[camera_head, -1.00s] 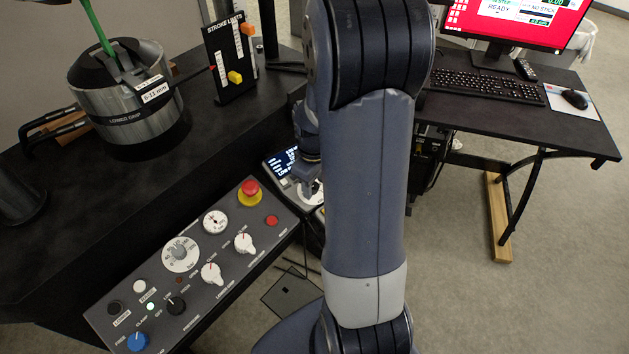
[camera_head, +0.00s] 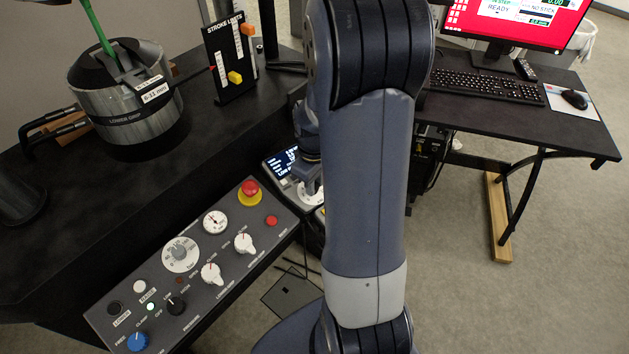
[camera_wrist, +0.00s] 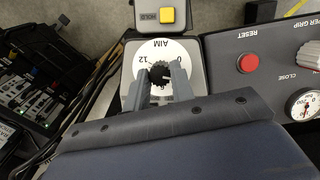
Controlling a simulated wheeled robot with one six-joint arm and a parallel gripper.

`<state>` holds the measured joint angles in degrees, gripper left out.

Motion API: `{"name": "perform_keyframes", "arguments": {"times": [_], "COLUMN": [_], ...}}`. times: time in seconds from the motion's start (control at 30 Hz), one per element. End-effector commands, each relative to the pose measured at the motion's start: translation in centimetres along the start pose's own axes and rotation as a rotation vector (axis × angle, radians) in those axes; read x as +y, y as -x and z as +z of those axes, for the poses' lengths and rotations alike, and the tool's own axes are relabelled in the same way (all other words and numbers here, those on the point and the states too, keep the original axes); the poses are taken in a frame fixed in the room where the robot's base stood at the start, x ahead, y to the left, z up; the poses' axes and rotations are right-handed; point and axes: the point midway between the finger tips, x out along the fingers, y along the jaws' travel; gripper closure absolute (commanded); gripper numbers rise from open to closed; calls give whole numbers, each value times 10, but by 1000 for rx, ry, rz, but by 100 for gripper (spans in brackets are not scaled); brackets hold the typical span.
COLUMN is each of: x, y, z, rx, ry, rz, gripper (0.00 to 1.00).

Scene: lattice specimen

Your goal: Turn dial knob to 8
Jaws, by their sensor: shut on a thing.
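The dial knob (camera_wrist: 160,72) is black and ridged, at the centre of a white dial plate (camera_wrist: 161,48) marked AIM in the wrist view. My gripper (camera_wrist: 160,78) is shut on the knob, one finger on each side. In the head view the white dial plate (camera_head: 310,194) shows only in part beside my arm, and my arm hides the knob.
A yellow HOLD button (camera_wrist: 166,15) sits just beyond the dial. A grey panel (camera_wrist: 270,65) with a red RESET button (camera_wrist: 248,63) lies to the right. In the head view, a control panel (camera_head: 205,290) with several knobs and a red emergency stop (camera_head: 250,188) lies left of my arm.

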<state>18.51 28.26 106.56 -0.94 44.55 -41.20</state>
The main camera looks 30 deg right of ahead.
Motion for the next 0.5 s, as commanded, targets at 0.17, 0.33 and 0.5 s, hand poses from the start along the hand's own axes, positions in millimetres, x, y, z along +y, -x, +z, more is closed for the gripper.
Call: {"name": "perform_keyframes", "arguments": {"times": [0.17,0.33,0.5], "x": [1,1,2], "y": [0,0,0], "z": [0,0,0], "rx": [-1,0,0], "ry": [-80,-209,-362], "rz": [-22,-56,-97], "gripper": [100,100,100]}}
